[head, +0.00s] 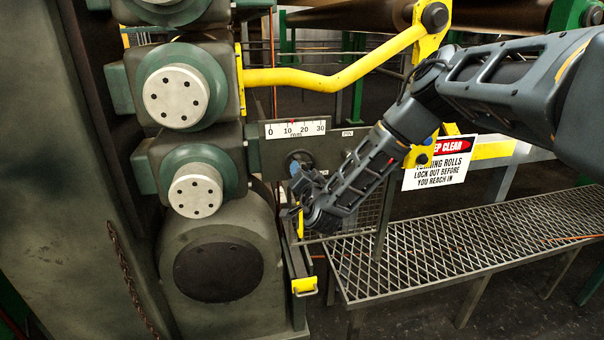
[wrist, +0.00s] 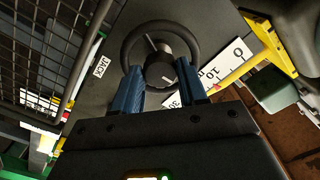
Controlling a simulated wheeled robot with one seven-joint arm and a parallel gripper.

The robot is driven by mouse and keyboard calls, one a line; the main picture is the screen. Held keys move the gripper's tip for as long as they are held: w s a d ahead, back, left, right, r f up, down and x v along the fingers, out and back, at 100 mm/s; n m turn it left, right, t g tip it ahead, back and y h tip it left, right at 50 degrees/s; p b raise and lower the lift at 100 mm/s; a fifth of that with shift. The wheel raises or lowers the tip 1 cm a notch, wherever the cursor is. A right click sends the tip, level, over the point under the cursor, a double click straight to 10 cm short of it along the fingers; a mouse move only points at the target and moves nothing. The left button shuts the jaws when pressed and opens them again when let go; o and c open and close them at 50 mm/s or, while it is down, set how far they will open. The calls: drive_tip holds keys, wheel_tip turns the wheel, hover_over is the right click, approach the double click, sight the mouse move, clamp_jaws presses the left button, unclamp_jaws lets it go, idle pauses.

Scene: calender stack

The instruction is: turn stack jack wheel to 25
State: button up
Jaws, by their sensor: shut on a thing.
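The jack wheel (wrist: 126,48) is a dark round handwheel with a thick centre hub (wrist: 159,66). In the head view the wheel (head: 297,157) sits on a grey plate below a white scale, partly hidden by my gripper. My gripper (wrist: 159,76) has its two blue fingers on either side of the hub, shut on the wheel. In the head view my gripper (head: 300,178) reaches the wheel from the lower right. The scale (head: 296,129) reads 0 to 30, and its small red pointer stands a little past 10. The scale (wrist: 205,77) is partly hidden behind a finger in the wrist view.
A small JACK label (wrist: 100,67) is on the plate beside the wheel. The roll stack with round white end caps (head: 176,96) stands left. A yellow bar (head: 330,78) crosses above. A warning sign (head: 438,163) and mesh platform (head: 450,235) are right.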

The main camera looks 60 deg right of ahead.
drive_tip(key=shift+f, duration=0.1)
drive_tip(key=o, duration=1.1)
drive_tip(key=shift+c, duration=0.2)
drive_tip(key=shift+a+f+b, duration=0.1)
drive_tip(key=shift+b, duration=0.45)
drive_tip(key=b+v, duration=0.7)
drive_tip(key=b, duration=0.4)
drive_tip(key=shift+s+a, duration=0.2)
drive_tip(key=shift+s, duration=0.05)
